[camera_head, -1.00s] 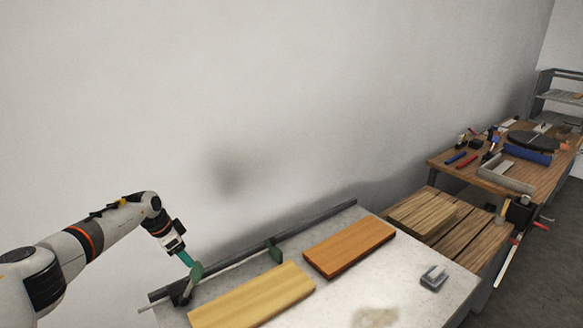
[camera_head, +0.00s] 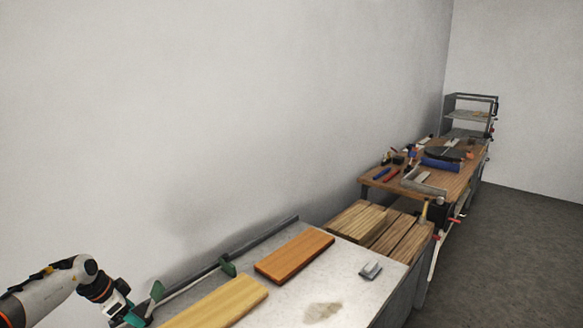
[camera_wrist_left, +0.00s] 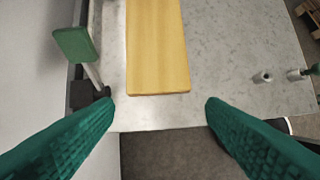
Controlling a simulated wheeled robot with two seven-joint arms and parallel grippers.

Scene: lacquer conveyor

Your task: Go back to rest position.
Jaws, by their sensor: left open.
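My left arm comes in at the lower left of the head view. Its gripper (camera_head: 132,318) is at the bottom edge, beside the near left end of the grey-topped table (camera_head: 325,287). In the left wrist view the two teal fingers of the left gripper (camera_wrist_left: 160,108) are wide apart with nothing between them. The table's end edge and a pale yellow board (camera_wrist_left: 157,50) lie beyond the fingertips. This pale board (camera_head: 222,304) also shows in the head view. My right gripper is not in view.
An orange-brown board (camera_head: 294,254) and a small grey metal piece (camera_head: 370,270) lie on the table. A rail with a green paddle (camera_head: 228,268) runs along the wall side. Stacked planks (camera_head: 357,222) and a wooden workbench (camera_head: 453,186) stand behind. Open floor lies at right.

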